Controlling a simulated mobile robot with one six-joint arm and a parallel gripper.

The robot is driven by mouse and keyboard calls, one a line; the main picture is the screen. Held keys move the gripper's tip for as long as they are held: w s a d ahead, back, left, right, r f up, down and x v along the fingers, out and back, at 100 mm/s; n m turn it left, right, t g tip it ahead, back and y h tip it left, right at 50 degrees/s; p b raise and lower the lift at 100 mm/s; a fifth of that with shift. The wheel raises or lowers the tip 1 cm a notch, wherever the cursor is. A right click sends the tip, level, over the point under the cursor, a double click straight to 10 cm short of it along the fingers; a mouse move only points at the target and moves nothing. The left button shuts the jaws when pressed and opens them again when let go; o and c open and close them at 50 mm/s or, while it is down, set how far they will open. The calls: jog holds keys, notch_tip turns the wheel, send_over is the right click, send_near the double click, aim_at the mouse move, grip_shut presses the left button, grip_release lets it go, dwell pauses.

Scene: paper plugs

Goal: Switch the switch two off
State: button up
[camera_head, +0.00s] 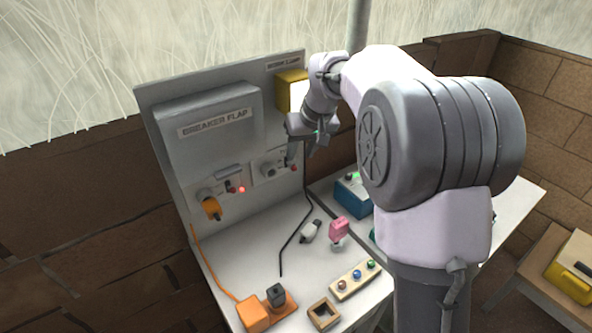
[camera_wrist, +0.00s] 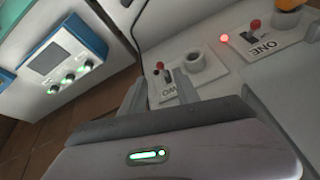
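Switch two (camera_wrist: 167,76) is a small lever with a red knob on a white plate labelled TWO, which appears upside down in the wrist view. A round grey socket (camera_wrist: 205,68) sits beside it. In the head view its plate (camera_head: 266,171) is on the right of the grey panel, partly hidden by my gripper (camera_head: 302,146). In the wrist view my gripper (camera_wrist: 192,88) is open, its fingers apart in front of the switch two plate. I see nothing held. I cannot tell if the fingers touch the lever.
Switch one (camera_wrist: 253,27) has a glowing red light, with an orange plug (camera_head: 211,208) beside it. The breaker flap (camera_head: 215,125) is above. A yellow work lamp (camera_head: 290,78) is at the panel's top right. Plugs and a button strip (camera_head: 356,280) lie on the bench (camera_head: 240,258).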

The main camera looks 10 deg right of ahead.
aim_at(295, 167)
jog(key=b+x, duration=0.1)
jog(key=x, duration=0.5)
jog(key=shift+f+b, duration=0.2)
jog(key=shift+b, duration=0.1)
grip_shut()
